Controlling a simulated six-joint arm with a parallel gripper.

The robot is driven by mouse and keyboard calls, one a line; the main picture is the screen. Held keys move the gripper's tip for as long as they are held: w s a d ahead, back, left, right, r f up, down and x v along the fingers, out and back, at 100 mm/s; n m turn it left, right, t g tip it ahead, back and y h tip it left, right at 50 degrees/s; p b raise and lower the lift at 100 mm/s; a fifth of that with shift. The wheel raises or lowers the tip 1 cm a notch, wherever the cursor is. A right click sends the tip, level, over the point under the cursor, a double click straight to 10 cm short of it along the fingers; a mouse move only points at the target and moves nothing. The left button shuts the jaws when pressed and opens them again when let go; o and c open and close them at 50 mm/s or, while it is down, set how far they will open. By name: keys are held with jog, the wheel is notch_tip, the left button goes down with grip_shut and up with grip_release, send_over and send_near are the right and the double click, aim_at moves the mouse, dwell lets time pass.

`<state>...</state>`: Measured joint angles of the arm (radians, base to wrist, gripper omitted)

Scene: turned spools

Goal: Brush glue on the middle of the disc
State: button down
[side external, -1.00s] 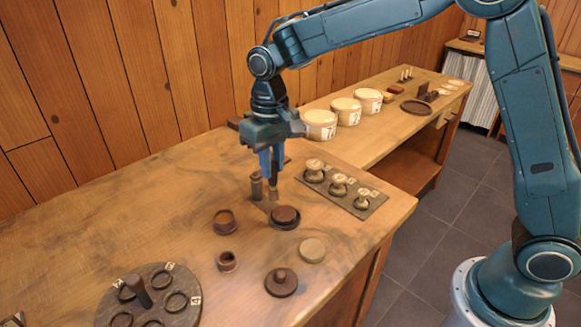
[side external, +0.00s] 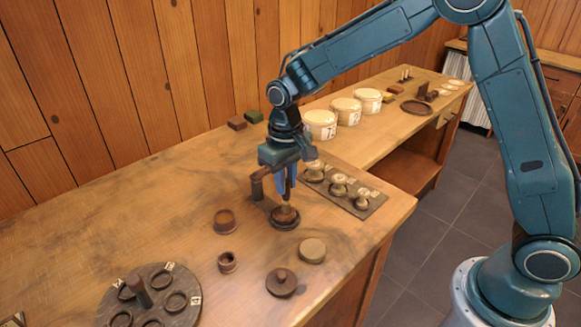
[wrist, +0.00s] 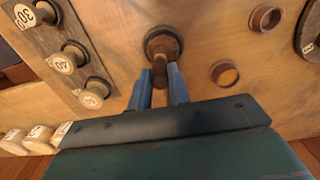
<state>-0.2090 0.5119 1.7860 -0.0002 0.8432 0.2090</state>
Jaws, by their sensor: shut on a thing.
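My gripper (side external: 287,190) points down and is shut on a brush (side external: 285,207) with a wooden handle. The brush also shows between the blue fingers in the wrist view (wrist: 160,72). The brush's lower end is at the middle of the dark brown disc (side external: 284,220), which sits in a dark round holder; I cannot tell for certain that it touches. The disc also shows in the wrist view (wrist: 163,42), partly hidden by the brush. A brown pot (side external: 225,221) with amber glue inside stands to the left; the wrist view shows the glue clearly (wrist: 227,75).
A dark upright post (side external: 257,186) stands close behind the gripper. A board (side external: 372,207) with three tagged spools lies to the right. A small empty-looking cup (side external: 227,262), a pale disc (side external: 312,250), a knobbed dark disc (side external: 281,283) and a numbered round rack (side external: 190,312) lie nearer the front.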

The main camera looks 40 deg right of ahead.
jog(key=shift+d, duration=0.85)
jog(key=a, duration=0.4)
jog(key=shift+w+a, duration=0.2)
jog(key=shift+w, duration=0.15)
jog(key=shift+d, duration=2.6)
jog(key=shift+a, duration=2.75)
notch_tip(320, 180, up, 8)
jog(key=shift+a, duration=0.2)
jog(key=shift+a, duration=0.1)
